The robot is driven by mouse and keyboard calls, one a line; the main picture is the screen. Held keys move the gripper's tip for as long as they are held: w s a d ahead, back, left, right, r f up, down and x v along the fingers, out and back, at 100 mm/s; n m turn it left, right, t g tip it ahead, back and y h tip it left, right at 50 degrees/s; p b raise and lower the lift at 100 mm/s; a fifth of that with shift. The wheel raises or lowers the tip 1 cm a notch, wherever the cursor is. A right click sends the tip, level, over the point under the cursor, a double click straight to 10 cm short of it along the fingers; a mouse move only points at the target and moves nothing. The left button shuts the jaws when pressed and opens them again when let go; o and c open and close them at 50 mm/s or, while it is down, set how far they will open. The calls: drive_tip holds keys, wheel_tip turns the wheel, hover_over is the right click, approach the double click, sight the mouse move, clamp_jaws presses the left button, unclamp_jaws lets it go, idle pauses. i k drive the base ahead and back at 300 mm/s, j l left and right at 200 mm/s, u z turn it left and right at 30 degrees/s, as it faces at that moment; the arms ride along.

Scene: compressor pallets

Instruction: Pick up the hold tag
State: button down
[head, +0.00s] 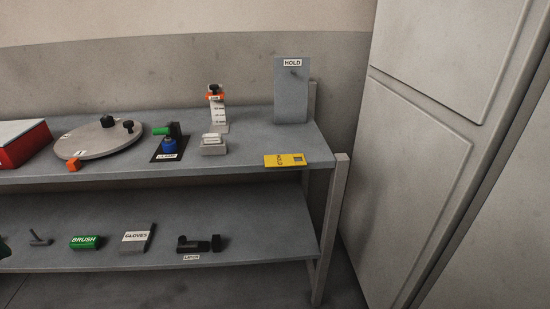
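A flat yellow tag (285,160) with dark markings lies near the front right edge of the grey upper shelf (240,160). It appears to be the hold tag, though its print is too small to read. Behind it, at the back right, stands an upright grey board (291,95) labelled HOLD, with a small dark peg near its top. Nothing hangs on the peg. My gripper is not in view.
Left of the tag are a small grey block (213,147), a blue-and-green device (168,145) and a round plate (100,138). The lower shelf holds a green BRUSH block (86,242) and GLOVES (137,238). A tall cabinet (425,140) stands right. Shelf around the tag is clear.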

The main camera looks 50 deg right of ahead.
sight(273, 160)
drive_tip(key=i+l+z, duration=0.1)
drive_tip(key=i+z, duration=0.15)
drive_tip(key=z, duration=0.15)
drive_tip(key=i+z, duration=0.25)
drive_tip(key=z, duration=0.15)
drive_tip(key=i+z, duration=0.4)
drive_tip(key=k, duration=0.1)
